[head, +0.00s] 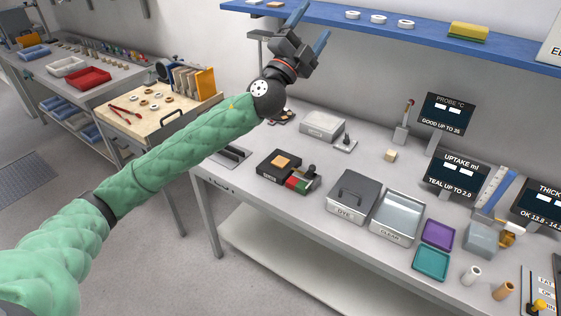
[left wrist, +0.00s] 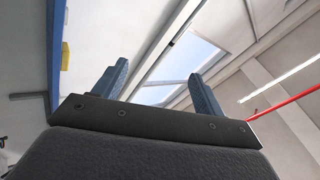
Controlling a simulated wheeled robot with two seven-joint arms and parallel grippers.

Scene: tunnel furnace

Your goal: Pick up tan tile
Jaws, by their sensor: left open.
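A tan tile (head: 281,161) lies flat on top of a black block-like device (head: 268,172) on the long grey bench. A small tan block (head: 391,155) stands farther back on the same bench. My left gripper (head: 310,27) is raised high above the bench's back left, close to the blue shelf, well away from the tile. Its blue fingers are apart with nothing between them. In the left wrist view the open fingers (left wrist: 159,82) point up toward the ceiling, and no tile shows there. My right gripper is out of view.
The blue shelf (head: 400,31) carries white rings and a yellow block (head: 468,32). Display screens (head: 447,114) stand behind. A side table (head: 155,105) is at left.

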